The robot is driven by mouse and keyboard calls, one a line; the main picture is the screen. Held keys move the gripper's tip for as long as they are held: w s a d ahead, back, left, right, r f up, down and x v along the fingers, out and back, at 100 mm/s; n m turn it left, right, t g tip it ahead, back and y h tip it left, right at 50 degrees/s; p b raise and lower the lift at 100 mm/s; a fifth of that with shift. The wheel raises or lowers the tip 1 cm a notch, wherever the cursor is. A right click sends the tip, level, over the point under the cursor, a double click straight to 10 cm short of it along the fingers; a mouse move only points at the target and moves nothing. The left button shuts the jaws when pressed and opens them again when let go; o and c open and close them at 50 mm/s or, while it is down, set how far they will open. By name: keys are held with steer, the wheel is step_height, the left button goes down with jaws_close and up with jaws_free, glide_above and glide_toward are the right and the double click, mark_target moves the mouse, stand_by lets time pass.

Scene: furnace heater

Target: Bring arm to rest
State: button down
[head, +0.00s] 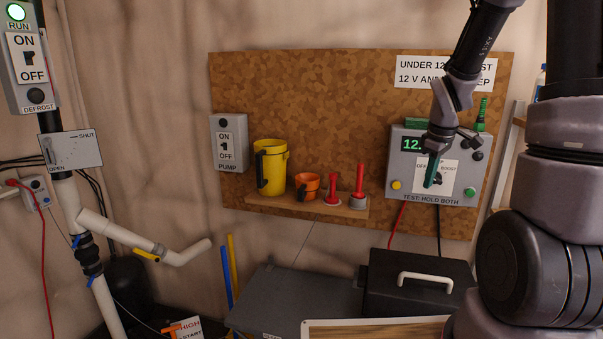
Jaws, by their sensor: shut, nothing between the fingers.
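My gripper (431,170) is in front of the grey control box (399,180) on the right of the pegboard, with its fingertips pointing down. It is shut and empty, and its fingers overlap the left side of the white OFF/BOOST dial plate (449,172). I cannot tell whether the fingers touch the box. The dial knob (438,179) sits just right of the fingertips and is partly hidden. My arm reaches down from the top right and hides part of the sign and of the green display (412,144), which reads "12." with the rest covered.
A small shelf (285,203) holds a yellow jug (272,165), an orange cup (308,186) and two red plungers. A black case (415,285) with a white handle stands below the box. Pipes (150,245) and a DEFROST switch box (28,60) are at left. Open air lies before the board's middle.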

steer(key=s+a+r+m+t, duration=0.1)
steer(key=s+a+r+m, duration=0.2)
steer(key=s+r, duration=0.3)
steer(key=s+a+r+m+t+y, duration=0.1)
steer(key=s+a+r+m+t, duration=0.1)
steer(key=s+r+m, duration=0.3)
steer(key=s+a+r+m+t+y, duration=0.1)
steer(key=s+a+r+m, duration=0.3)
steer(key=s+r, duration=0.3)
steer(key=shift+s+a+r+t, duration=0.15)
steer(key=shift+r+t, duration=0.15)
steer(key=shift+r, duration=0.65)
